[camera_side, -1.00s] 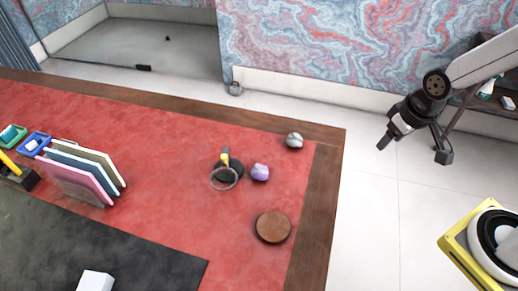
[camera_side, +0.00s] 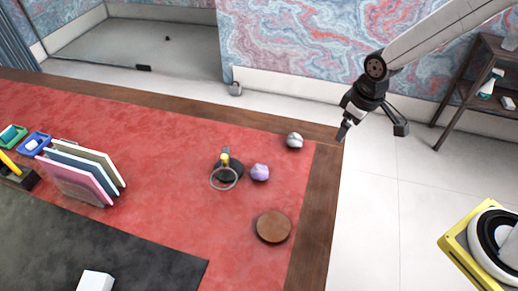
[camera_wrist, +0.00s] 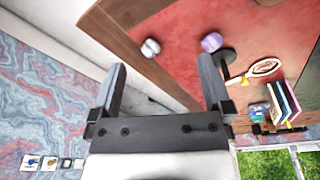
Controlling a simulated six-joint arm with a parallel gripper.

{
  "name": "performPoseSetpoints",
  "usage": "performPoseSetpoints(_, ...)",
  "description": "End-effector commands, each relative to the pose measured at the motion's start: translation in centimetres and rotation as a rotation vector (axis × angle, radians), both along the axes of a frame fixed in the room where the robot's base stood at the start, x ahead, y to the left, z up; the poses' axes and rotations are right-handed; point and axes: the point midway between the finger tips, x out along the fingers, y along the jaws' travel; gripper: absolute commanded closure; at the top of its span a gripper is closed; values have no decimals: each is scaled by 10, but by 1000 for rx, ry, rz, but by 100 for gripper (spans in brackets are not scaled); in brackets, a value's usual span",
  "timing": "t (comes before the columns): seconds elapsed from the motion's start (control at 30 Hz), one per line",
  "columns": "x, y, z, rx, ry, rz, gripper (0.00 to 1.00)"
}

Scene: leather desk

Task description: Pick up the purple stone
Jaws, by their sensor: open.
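The purple stone (camera_side: 259,172) lies on the red leather desk top, just right of a dark round stand with a magnifying glass. It also shows in the wrist view (camera_wrist: 212,42), beyond my gripper's right finger. My gripper (camera_side: 372,132) is open and empty, up and to the right of the stone, near the desk's right edge in the side view. In the wrist view both fingers of my gripper (camera_wrist: 163,82) are spread wide with nothing between them.
A grey-white stone (camera_side: 294,140) lies near the desk's back right corner. The magnifying glass (camera_side: 224,178) stands close beside the purple stone. A brown round coaster (camera_side: 273,227) lies in front. Upright folders (camera_side: 85,172) stand at left. Red leather around the stone's right side is clear.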

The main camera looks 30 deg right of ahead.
Motion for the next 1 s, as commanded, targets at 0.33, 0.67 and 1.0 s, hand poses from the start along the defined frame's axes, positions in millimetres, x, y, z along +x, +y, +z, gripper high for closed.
performPoseSetpoints(0.33,66,56,-37,-38,58,313,0)
performPoseSetpoints(0.67,107,117,-87,-67,109,608,0)
performPoseSetpoints(1.0,123,162,-129,-85,143,820,0)
